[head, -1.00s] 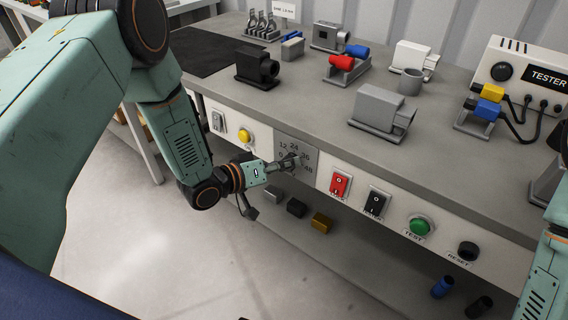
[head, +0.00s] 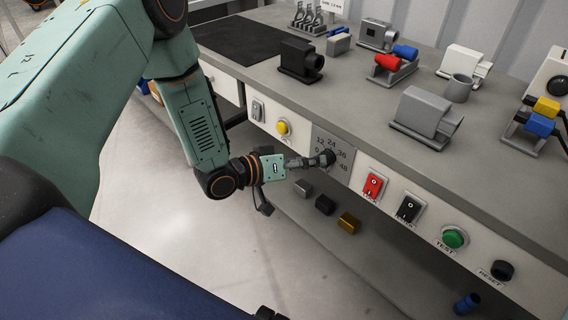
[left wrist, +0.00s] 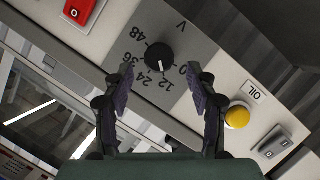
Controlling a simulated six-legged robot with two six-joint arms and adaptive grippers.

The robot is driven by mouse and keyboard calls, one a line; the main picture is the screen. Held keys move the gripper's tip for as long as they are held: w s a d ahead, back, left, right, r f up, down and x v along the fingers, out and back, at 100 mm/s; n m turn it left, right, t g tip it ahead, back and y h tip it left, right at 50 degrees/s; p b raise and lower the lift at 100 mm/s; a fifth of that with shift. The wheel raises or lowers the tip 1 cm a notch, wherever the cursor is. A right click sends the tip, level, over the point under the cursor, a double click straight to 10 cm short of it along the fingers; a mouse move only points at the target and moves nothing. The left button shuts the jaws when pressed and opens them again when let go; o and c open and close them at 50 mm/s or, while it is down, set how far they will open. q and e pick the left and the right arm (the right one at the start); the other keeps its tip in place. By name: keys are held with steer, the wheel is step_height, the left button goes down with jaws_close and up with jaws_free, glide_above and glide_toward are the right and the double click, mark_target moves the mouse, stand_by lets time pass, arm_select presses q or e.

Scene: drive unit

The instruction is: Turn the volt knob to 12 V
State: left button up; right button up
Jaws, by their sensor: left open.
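The volt knob (left wrist: 159,54) is round and black on a grey plate (left wrist: 183,30) marked V, with 0, 12, 24, 36 and 48 around it. Its white mark points down in the left wrist view, roughly toward the 12. The knob also shows in the head view (head: 327,157), partly covered by my gripper. My left gripper (left wrist: 163,85) is open, its two dark fingers apart with the knob seen between and beyond them. In the head view the left gripper (head: 316,161) is close in front of the plate; I cannot tell whether it touches the knob. My right gripper is not in view.
A yellow button (head: 283,127) sits left of the plate. A red switch (head: 374,186), a black switch (head: 408,208), a green button (head: 454,239) and a black reset button (head: 502,270) run to its right. Small blocks (head: 325,204) lie below. The bench top (head: 345,100) overhangs the panel.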

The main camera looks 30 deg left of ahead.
arm_select(q)
steer(key=v, duration=0.8)
stand_by(0.4)
